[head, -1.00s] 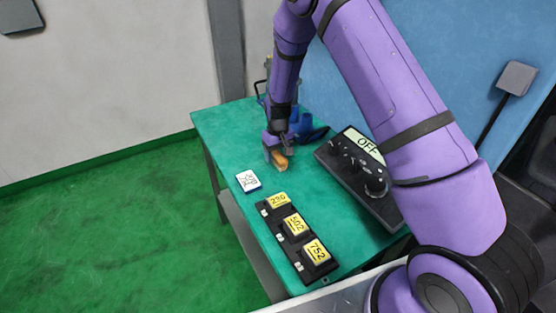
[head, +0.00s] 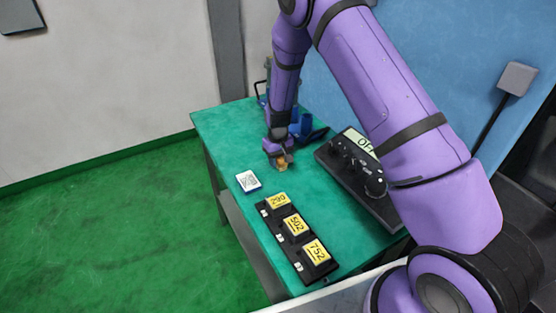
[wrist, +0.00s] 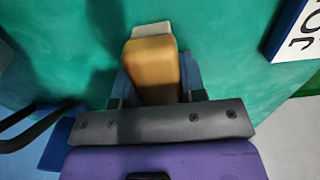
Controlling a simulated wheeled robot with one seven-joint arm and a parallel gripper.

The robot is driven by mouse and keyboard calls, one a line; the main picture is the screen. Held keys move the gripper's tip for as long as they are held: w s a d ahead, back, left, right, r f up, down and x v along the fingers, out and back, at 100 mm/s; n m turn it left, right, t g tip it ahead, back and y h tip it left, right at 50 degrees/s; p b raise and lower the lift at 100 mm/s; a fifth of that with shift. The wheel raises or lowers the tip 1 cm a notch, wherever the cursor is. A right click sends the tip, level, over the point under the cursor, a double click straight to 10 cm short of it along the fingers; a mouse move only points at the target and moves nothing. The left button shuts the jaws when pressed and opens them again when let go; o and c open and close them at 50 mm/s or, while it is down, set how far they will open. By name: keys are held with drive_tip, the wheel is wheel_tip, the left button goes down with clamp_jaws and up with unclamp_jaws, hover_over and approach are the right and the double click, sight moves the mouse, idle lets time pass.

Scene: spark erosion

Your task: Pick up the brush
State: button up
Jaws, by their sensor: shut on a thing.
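The brush shows in the wrist view as a tan wooden block (wrist: 152,62) with a pale strip at its far end. My gripper (wrist: 153,85) is shut on it, one finger on each side of the block. In the head view, the brush (head: 283,163) is a small tan patch below my gripper (head: 279,160), over the green table. I cannot tell whether it touches the table top. Its underside is hidden.
A white card-like block (head: 248,181) lies on the green table (head: 215,125) left of the gripper. A black rack (head: 295,240) with several yellow numbered blocks is nearer me. A black control box (head: 350,170) stands right. Blue items (head: 305,130) stand behind.

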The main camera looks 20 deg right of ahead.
drive_tip(key=shift+r, duration=0.5)
wheel_tip(320, 180, up, 2)
drive_tip(key=shift+r, duration=0.25)
drive_tip(key=s, duration=0.5)
drive_tip(key=s+d+r, duration=0.1)
drive_tip(key=s, duration=1)
drive_tip(key=shift+d+r, duration=0.2)
